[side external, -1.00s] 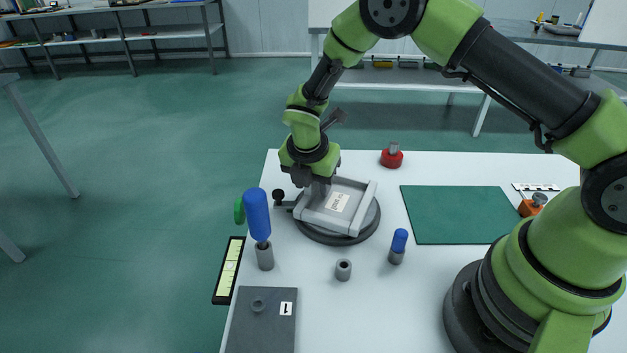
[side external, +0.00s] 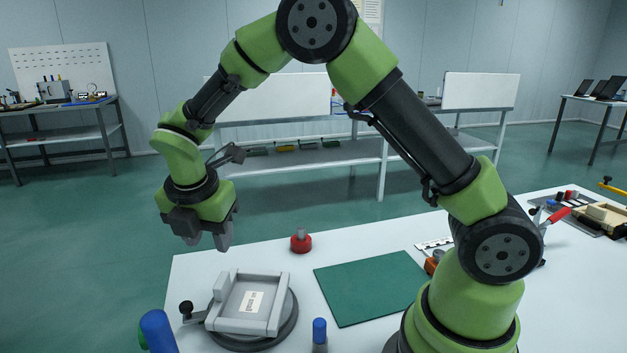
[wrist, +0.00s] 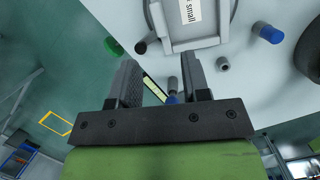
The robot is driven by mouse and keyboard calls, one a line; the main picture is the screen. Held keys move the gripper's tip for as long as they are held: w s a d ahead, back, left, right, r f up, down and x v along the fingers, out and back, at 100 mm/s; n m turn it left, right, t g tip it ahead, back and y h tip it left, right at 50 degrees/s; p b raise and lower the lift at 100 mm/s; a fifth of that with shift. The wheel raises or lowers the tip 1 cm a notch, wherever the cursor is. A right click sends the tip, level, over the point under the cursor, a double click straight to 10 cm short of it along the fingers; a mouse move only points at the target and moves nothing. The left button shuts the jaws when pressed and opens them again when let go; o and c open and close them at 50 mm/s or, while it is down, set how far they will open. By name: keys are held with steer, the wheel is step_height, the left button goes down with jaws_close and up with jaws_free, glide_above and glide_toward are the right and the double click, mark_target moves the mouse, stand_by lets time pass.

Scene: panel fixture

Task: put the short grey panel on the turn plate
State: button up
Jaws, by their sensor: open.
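The dark round turn plate (side external: 240,345) stands on the white table at lower left of the side view. On it lies a light grey, tray-like square piece with raised edges (side external: 235,292) and a white label; the wrist view shows it (wrist: 208,41) with "small" readable. I cannot tell whether the short grey panel is this piece or part of it. My gripper (side external: 207,240) is open and empty, above and apart from the far left side of the plate. In the wrist view, the open fingers (wrist: 159,60) have nothing held between them.
A black knob (side external: 186,308) sticks out left of the plate. A large blue handle (side external: 158,332), a small blue-topped peg (side external: 319,332) and a red-based weight (side external: 301,242) stand around it. A flat green mat (side external: 370,285) lies to the right.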

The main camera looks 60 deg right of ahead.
steer(key=s+d+r+m+t+y, duration=0.1)
steer(key=s+r+m+t+y, duration=0.1)
steer(key=s+r+m, duration=0.5)
steer(key=s+d+r+m+t+y, duration=0.1)
steer(key=s+r+m, duration=0.6)
steer(key=s+m, duration=0.7)
steer(key=m+t+y, duration=0.1)
steer(key=m+t, duration=0.1)
steer(key=m, duration=0.2)
steer(key=shift+s+r+m+t+y, duration=0.3)
steer(key=shift+r, duration=0.1)
